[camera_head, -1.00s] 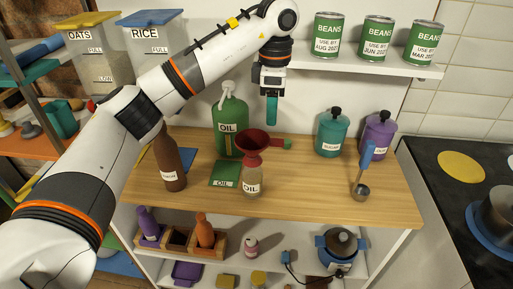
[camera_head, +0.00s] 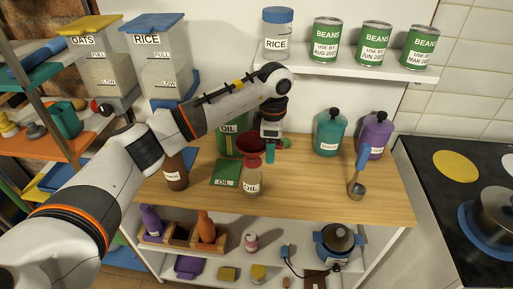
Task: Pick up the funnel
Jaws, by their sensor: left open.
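The dark red funnel (camera_head: 249,143) sits in the mouth of a small bottle labelled OIL (camera_head: 252,182) on the wooden counter. My left gripper (camera_head: 270,155) is open and points down just right of the funnel's cone, at about its height. A green tab (camera_head: 286,143) shows just right of the gripper, partly hidden by it. Whether the fingers touch the funnel cannot be told. My right gripper is not in view.
The large green OIL container (camera_head: 228,143) stands behind, partly hidden by my arm. A brown bottle (camera_head: 175,172) and green OIL mat (camera_head: 226,173) are left. A shelf with bean cans (camera_head: 374,45) hangs above.

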